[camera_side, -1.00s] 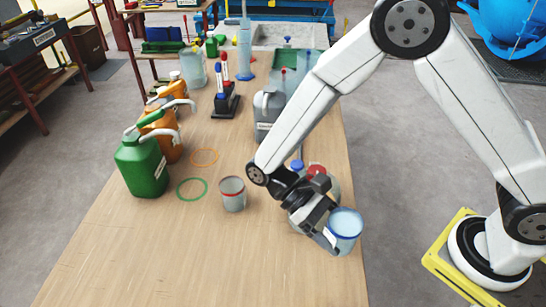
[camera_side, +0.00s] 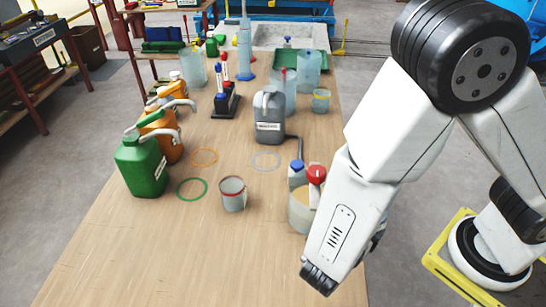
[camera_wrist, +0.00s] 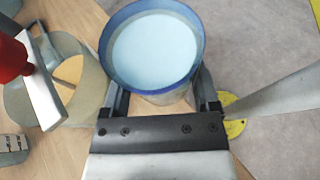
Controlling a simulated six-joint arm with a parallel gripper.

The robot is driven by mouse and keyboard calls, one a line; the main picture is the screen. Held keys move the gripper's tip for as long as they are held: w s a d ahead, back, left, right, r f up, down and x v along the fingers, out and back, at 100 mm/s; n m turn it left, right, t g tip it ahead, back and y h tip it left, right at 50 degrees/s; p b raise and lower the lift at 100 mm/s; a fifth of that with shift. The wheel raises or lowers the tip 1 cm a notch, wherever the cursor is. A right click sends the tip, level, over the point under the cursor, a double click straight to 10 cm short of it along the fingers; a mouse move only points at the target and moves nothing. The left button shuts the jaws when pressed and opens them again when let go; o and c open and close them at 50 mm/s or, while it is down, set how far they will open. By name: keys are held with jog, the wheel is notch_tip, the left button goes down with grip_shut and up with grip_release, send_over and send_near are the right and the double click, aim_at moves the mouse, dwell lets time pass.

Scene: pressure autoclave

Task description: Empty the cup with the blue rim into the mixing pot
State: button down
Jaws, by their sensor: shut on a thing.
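The blue-rimmed cup (camera_wrist: 188,78) is in the wrist view, holding pale blue contents up to near its rim. My gripper (camera_wrist: 160,92) is shut on it, with one finger on each side. The cup looks about level. The mixing pot (camera_side: 299,216) stands at the right part of the table, with cream-coloured contents and a red knob and a blue-capped part above it. In the wrist view the pot (camera_wrist: 92,78) is left of the cup, partly cut off and partly behind the red-knobbed part.
A red-rimmed cup (camera_side: 232,196) stands left of the pot. A grey jug (camera_side: 269,118) is behind it. A green jug (camera_side: 141,168) and orange jugs line the left edge. The table's front is clear.

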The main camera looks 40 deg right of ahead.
jog(key=n+t, duration=0.2)
jog(key=w+n+t+y, duration=0.1)
jog(key=t, duration=0.1)
jog(key=shift+w+a+n+y, duration=0.2)
jog(key=shift+n+y, duration=0.1)
jog(key=shift+n, duration=0.1)
jog(key=shift+w+a+n+t+y, duration=0.35)
jog(key=shift+n+t+y, duration=0.25)
jog(key=shift+n+t, duration=0.25)
jog(key=shift+w+a+n+t+y, duration=0.25)
jog(key=shift+a+n+t+y, duration=0.15)
jog(key=shift+n+t+y, duration=0.3)
jog(key=shift+w+r+n+g, duration=0.15)
jog(key=shift+w+n+g, duration=0.1)
notch_tip(320, 180, up, 7)
jog(key=w+n+g+y, duration=0.1)
jog(key=w+g, duration=0.1)
jog(key=g, duration=0.1)
jog(key=shift+w+d+n+g, duration=0.25)
jog(key=shift+w+n+g, duration=0.05)
jog(key=shift+w, duration=0.1)
dwell(0.5)
jog(key=shift+a+r, duration=0.1)
jog(key=shift+r, duration=0.1)
dwell(0.3)
